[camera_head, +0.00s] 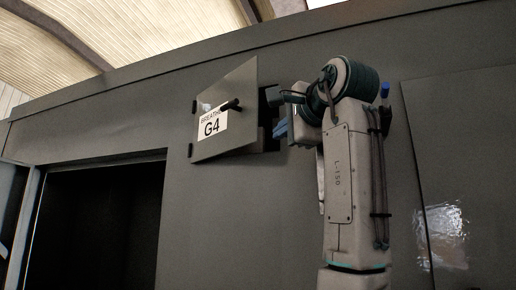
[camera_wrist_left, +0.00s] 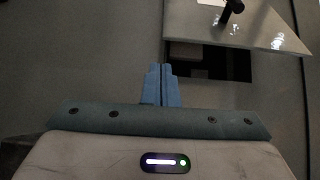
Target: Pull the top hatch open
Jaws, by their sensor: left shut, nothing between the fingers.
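The top hatch (camera_head: 225,100) is a grey door with a dark knob and a white label reading "G4", set high in the grey enclosure wall. It stands partly open, swung out, with a dark opening (camera_head: 271,125) showing at its right. In the left wrist view the hatch (camera_wrist_left: 240,32) is at the upper right, with the opening (camera_wrist_left: 195,58) below it. My left gripper (camera_head: 281,130) is just right of the hatch edge, beside the opening. Its blue fingers (camera_wrist_left: 161,82) are together and empty. My right gripper is not in view.
A large dark opening (camera_head: 106,225) lies in the enclosure wall at lower left. A large grey panel (camera_head: 465,150) with a shiny patch is at the right. The wall below the hatch (camera_head: 245,220) is clear.

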